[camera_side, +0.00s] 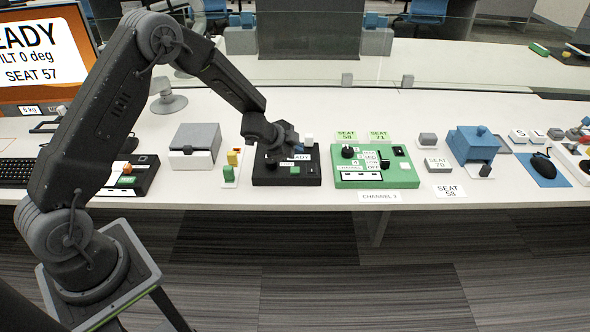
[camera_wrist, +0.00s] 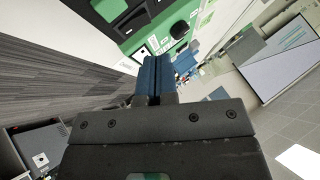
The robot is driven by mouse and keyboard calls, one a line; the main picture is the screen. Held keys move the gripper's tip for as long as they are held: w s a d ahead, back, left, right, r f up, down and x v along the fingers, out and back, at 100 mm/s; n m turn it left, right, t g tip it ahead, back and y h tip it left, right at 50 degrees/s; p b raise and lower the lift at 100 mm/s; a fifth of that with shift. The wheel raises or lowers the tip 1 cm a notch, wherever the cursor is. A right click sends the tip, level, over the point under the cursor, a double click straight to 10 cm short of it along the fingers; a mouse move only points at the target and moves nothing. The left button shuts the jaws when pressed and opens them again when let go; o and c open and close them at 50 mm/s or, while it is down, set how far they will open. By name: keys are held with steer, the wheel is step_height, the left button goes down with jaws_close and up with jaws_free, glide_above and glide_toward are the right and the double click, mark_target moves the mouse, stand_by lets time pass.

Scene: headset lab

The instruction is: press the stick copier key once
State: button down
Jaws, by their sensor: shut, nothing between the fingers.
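My gripper (camera_side: 294,147) is shut, with nothing between its fingers. In the side view it is above a black box (camera_side: 272,179) and hides part of its top. This box has white labels, too small to read surely, and a dark knob or key near its front. I cannot tell whether the fingertips touch it, or whether it is the stick copier. In the wrist view the blue fingers (camera_wrist: 154,62) lie together, below a green box (camera_wrist: 107,10) in the picture. Another black box (camera_side: 145,180) with orange and green parts is at the left.
The green panel (camera_side: 408,177) with a black knob stands close on the right of the black box. A small tray with coloured blocks (camera_side: 231,171) and a grey-lidded box (camera_side: 195,143) stand on the left. A glass screen (camera_side: 370,50) runs behind. The table's front edge is near.

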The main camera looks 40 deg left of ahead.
mark_target(295, 171)
steer(key=shift+f, duration=2.15)
steer(key=shift+f, duration=0.15)
steer(key=shift+f, duration=0.25)
steer(key=shift+f, duration=0.45)
stand_by(1.1)
steer(key=shift+r, duration=0.85)
steer(key=shift+r, duration=2.5)
